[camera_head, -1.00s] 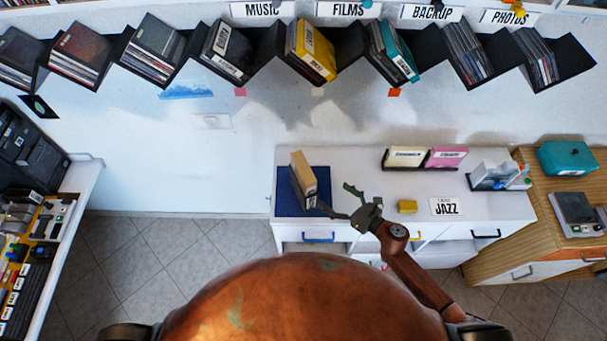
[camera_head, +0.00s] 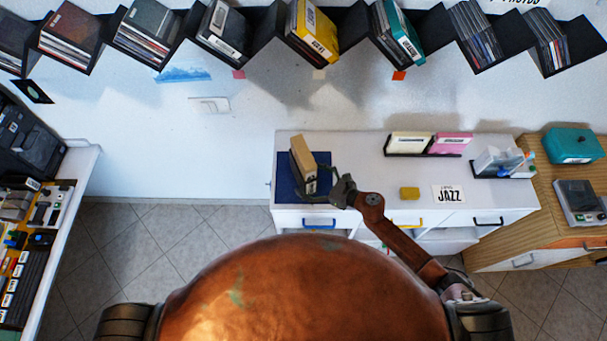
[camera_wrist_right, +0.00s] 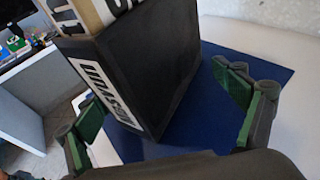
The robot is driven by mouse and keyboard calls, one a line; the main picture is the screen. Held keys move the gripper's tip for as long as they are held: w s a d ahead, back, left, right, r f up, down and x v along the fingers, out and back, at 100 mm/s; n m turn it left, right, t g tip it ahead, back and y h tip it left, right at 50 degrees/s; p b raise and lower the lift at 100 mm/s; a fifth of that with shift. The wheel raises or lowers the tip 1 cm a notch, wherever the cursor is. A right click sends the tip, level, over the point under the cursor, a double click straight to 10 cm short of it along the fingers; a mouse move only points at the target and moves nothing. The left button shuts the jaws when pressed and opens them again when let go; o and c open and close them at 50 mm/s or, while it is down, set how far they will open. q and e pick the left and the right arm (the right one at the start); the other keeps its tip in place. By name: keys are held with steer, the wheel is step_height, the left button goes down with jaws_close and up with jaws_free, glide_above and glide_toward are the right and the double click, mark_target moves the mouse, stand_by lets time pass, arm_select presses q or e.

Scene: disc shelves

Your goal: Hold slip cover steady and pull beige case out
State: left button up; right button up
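The beige case (camera_head: 302,152) stands upright in its black slip cover (camera_head: 309,182) on a dark blue mat (camera_head: 287,200). In the right wrist view the beige case (camera_wrist_right: 98,14) shows above the black slip cover (camera_wrist_right: 125,70), which has a white label. My right gripper (camera_head: 322,184) is at the slip cover's right and front side. In the right wrist view my right gripper (camera_wrist_right: 157,92) is open, with one green-padded finger on each side of the cover's near part. A gap shows at the right finger; contact at the left finger is unclear. My left gripper is not in view.
The mat lies at the left end of a white cabinet (camera_head: 365,170). A yellow block (camera_head: 410,193), a JAZZ card (camera_head: 448,194) and cream (camera_head: 409,144) and pink (camera_head: 451,144) cases are to the right. Wall shelves (camera_head: 265,27) hold several discs and cases.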

steer(key=shift+w+a+f, duration=0.25)
steer(key=shift+w+a, duration=0.1)
steer(key=shift+a, duration=0.1)
steer(key=shift+w+a, duration=0.1)
steer(key=shift+a, duration=0.05)
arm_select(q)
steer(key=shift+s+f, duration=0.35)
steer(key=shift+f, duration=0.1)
arm_select(e)
steer(key=c, duration=1.7)
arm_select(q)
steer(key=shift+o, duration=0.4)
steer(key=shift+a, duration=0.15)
arm_select(e)
steer(key=shift+c, duration=0.2)
